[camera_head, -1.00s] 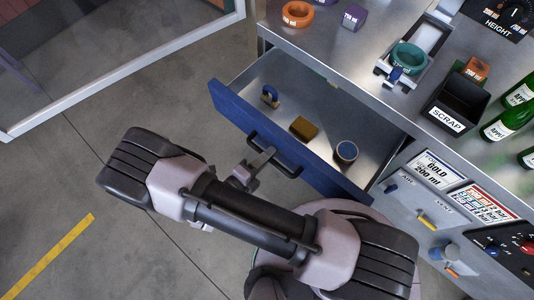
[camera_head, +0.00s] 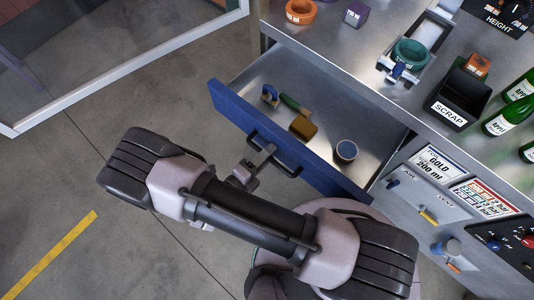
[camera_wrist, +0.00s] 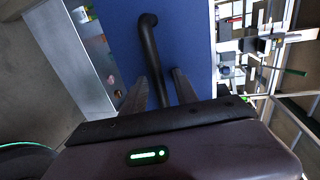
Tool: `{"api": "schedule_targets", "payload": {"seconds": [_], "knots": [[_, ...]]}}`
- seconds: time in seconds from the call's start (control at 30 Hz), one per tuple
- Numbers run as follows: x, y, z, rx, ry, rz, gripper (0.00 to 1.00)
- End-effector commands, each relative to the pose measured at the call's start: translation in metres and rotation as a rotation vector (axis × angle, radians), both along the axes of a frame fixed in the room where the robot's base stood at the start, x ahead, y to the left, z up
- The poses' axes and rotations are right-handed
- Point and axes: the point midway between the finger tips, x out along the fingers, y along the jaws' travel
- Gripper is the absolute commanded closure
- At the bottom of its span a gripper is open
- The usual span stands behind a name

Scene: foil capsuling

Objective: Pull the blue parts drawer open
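The blue parts drawer (camera_head: 290,142) stands out of the steel bench with its inside showing. Its blue front fills the middle of the wrist view (camera_wrist: 190,40). A black bar handle (camera_head: 285,165) is on the front, and it runs between my fingers in the wrist view (camera_wrist: 149,45). My gripper (camera_head: 263,160) is at the left part of the handle, with one finger on each side of the bar; the fingers look closed about it (camera_wrist: 160,85). Inside lie a blue-and-brass piece (camera_head: 269,95), a green-handled tool (camera_head: 294,104), a brown block (camera_head: 303,127) and a round cup (camera_head: 346,151).
The bench top holds an orange ring (camera_head: 300,10), a purple block (camera_head: 355,13), a teal ring in a fixture (camera_head: 410,52), a black scrap bin (camera_head: 462,97) and green bottles (camera_head: 508,120). A white-framed glass panel (camera_head: 120,75) stands at left. Open floor (camera_head: 130,255) lies at lower left.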

Motion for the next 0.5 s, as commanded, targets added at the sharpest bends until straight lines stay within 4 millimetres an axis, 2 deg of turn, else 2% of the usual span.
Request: {"api": "schedule_targets", "payload": {"seconds": [0.33, 0.5], "knots": [[-0.005, 0.005, 0.002, 0.0, 0.0, 0.003, 0.65], [-0.033, 0.028, 0.011, 0.003, -0.002, 0.006, 0.65]]}}
